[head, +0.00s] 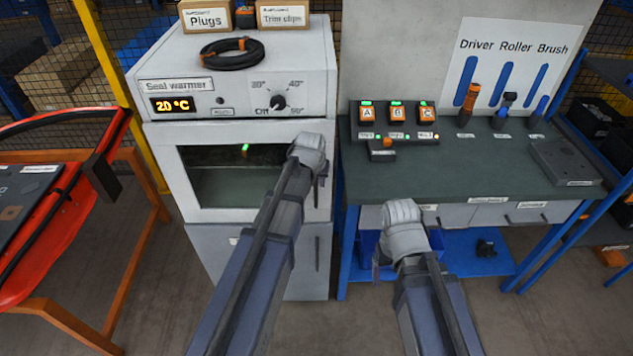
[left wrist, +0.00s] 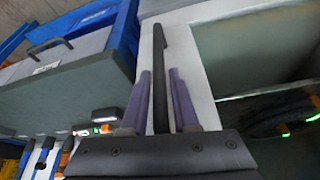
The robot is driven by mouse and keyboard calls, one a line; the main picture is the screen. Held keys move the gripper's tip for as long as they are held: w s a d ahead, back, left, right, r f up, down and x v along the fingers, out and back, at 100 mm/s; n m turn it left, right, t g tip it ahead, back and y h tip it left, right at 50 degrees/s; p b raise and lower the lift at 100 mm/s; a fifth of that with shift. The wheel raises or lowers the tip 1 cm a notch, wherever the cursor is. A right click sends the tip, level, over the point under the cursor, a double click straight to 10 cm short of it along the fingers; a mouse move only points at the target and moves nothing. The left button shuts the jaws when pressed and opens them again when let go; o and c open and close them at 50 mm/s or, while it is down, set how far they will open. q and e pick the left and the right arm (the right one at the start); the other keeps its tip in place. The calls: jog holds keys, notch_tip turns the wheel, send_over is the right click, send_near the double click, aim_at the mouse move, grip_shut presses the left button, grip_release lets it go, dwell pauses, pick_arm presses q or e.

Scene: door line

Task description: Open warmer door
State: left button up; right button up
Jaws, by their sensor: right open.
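The seal warmer (head: 215,80) is a white cabinet at the left in the head view, its display reading 20 °C. Its windowed door (head: 190,180) looks closed. My left gripper (head: 318,165) is at the door's right edge, its fingers mostly hidden behind the wrist.
A green-topped workbench (head: 470,170) with drawers (head: 500,214) stands right of the warmer. A lower cabinet door (head: 275,262) is under the warmer. An orange-framed cart (head: 130,235) stands at the left. A coiled black cable (head: 232,53) lies on the warmer. The floor in front is clear.

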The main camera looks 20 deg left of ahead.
pick_arm(q)
grip_shut()
dwell(1.0)
